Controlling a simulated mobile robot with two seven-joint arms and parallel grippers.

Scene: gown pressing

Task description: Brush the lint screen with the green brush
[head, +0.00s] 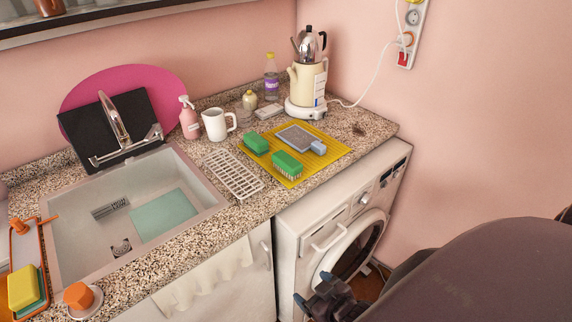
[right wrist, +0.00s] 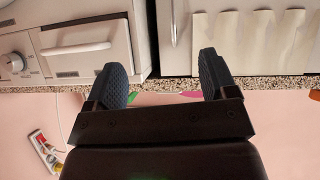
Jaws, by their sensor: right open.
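The green brush (head: 288,164), with pale bristles facing down, lies on the front part of a yellow ribbed mat (head: 330,157) on the counter. The lint screen (head: 295,135) is a grey mesh panel with a light blue end piece, lying flat on the mat behind the brush. A second green block-like object (head: 255,143) lies at the mat's left; I cannot tell if it is a brush. My right gripper (head: 312,287) is low in front of the washing machine, well below and apart from the mat. In the right wrist view it is open and empty (right wrist: 162,62). My left gripper is not in view.
A white wire rack (head: 233,174) lies left of the mat, beside the sink (head: 85,262). A white mug (head: 217,124), pink spray bottle (head: 188,118) and cream kettle (head: 305,80) stand behind. The washing machine (head: 305,240) and counter edge lie between my gripper and the mat.

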